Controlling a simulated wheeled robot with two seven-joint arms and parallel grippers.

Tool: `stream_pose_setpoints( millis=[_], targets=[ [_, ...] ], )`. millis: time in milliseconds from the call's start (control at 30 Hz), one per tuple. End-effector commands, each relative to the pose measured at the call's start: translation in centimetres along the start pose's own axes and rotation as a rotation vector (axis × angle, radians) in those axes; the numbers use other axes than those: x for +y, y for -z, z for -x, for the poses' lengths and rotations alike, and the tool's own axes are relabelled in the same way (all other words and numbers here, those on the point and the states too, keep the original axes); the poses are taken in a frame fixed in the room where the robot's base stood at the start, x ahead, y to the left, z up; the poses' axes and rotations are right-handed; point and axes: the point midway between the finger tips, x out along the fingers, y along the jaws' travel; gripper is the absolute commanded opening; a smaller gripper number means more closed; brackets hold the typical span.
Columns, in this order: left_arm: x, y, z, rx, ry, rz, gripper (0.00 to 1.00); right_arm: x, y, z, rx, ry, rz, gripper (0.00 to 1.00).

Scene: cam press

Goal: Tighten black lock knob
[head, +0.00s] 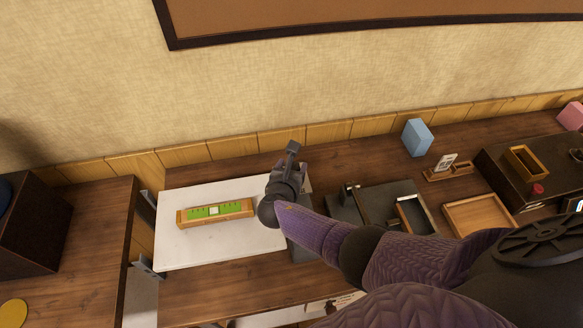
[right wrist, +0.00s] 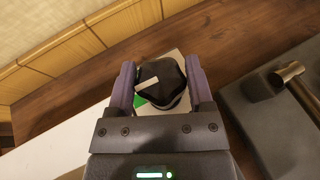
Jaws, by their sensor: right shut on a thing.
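The black lock knob (right wrist: 160,82) has a faceted side and a white line across its top. It sits between the two fingers of my right gripper (right wrist: 161,90) in the right wrist view, and the fingers are shut on it. A bit of green and a pale surface show just beyond and beneath it. In the head view my right gripper (head: 285,178) is over the right end of the white board (head: 180,256); the knob is hidden or too small to tell there. My left gripper is not in view.
A wooden bar with a green scale (head: 240,208) lies on the white board. Right of my gripper is a dark grey machine (head: 378,200), then a wooden tray (head: 479,214). A blue block (head: 417,137) stands by the wall. My right arm covers the bench's front right.

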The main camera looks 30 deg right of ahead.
Motion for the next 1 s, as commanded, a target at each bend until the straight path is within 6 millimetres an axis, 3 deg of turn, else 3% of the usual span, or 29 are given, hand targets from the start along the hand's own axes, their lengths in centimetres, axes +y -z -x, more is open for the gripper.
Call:
stream_pose_setpoints(
  millis=[300,867,900,1000],
  targets=[
    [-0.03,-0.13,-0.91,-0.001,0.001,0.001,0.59,0.04,-0.05,-0.07,-0.002,0.112,-0.049,0.08],
    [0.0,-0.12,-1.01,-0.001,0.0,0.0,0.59,0.04,-0.22,-0.06,-0.004,0.137,-0.061,0.08],
    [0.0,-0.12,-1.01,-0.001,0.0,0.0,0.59,0.04,-0.23,-0.06,-0.005,0.137,-0.061,0.69],
    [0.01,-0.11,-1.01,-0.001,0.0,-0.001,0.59,0.03,-0.19,-0.05,-0.004,0.137,-0.06,0.9]
  ],
)
